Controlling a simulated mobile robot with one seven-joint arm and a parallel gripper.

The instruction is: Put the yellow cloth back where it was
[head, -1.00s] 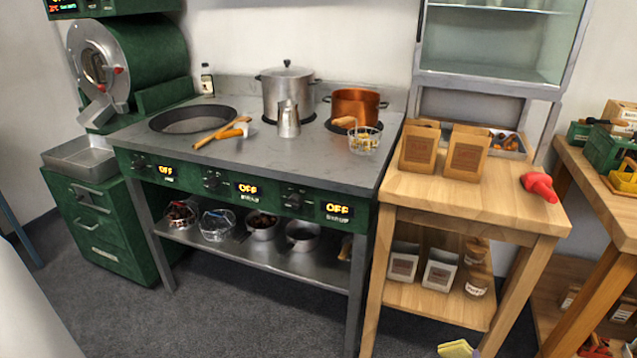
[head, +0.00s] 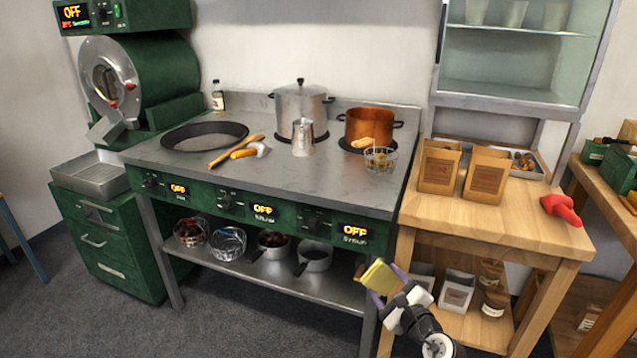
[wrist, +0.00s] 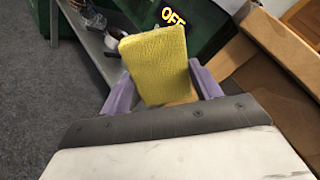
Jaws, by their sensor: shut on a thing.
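The yellow cloth (head: 379,277) is a folded, textured pad held up in my gripper (head: 378,297). In the wrist view the cloth (wrist: 155,65) stands between the two purple fingers of my gripper (wrist: 160,95), which are shut on it. In the head view the gripper is in front of the right end of the stove, by the left side of the wooden table, at about the height of the lower shelves. The cloth touches nothing else that I can see.
The steel stove top (head: 330,180) bears a pan (head: 204,136), pots, a moka pot (head: 303,138) and a glass bowl (head: 380,160). The wooden table (head: 510,225) holds paper bags (head: 487,174) and a red mitt (head: 562,208). Its front area is bare. Several bowls and pots stand on the stove's lower shelf (head: 270,273).

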